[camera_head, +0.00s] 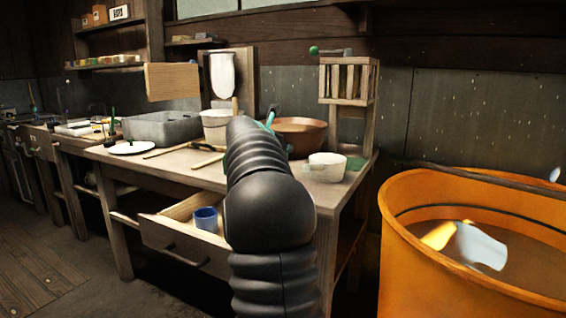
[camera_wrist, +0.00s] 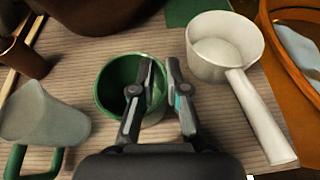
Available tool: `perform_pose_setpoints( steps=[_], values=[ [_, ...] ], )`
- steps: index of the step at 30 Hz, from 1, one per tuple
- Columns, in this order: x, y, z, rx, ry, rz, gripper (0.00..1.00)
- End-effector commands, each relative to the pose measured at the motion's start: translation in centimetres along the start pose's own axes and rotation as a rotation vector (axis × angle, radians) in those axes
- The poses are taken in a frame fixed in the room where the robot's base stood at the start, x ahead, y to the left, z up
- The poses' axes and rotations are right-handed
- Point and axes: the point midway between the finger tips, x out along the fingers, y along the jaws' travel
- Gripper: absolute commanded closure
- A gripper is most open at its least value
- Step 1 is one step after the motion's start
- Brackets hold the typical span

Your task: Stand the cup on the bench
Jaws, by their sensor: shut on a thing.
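A green cup (camera_wrist: 112,82) is upright, mouth toward the camera, in the wrist view. My gripper (camera_wrist: 160,66) is shut on its right wall, with one finger inside the mouth and one outside. I cannot tell whether the cup's base touches the wooden bench (camera_wrist: 215,135) or is just above it. In the head view my arm hides most of the gripper and the cup; the bench (camera_head: 178,170) shows on both sides of it.
A white saucepan (camera_wrist: 222,60) stands right of the cup, its handle toward the camera. A grey jug (camera_wrist: 45,115) with a green handle is close left. A brown bowl (camera_head: 300,130) stands behind. An open drawer holds a blue cup (camera_head: 206,219). An orange tub (camera_head: 440,280) stands right.

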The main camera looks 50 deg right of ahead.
Motion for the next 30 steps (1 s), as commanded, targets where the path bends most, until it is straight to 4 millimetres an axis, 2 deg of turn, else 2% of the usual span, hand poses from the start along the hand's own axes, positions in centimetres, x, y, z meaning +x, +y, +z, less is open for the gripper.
perform_pose_setpoints(
  steps=[5,13,25,26,27,28,30],
  values=[
    [0.3,0.5,-0.6,0.0,-0.001,0.0,1.0],
    [1.6,0.3,-3.7,0.0,-0.001,0.0,1.0],
    [1.8,0.3,-4.2,0.001,-0.001,0.001,1.0],
    [1.8,0.3,-4.2,0.001,0.0,0.001,0.81],
    [1.8,0.3,-4.1,0.001,0.0,0.001,0.72],
    [1.8,0.3,-4.1,0.001,0.0,0.001,0.64],
    [1.8,0.3,-4.1,0.001,0.0,0.001,0.62]
  ],
)
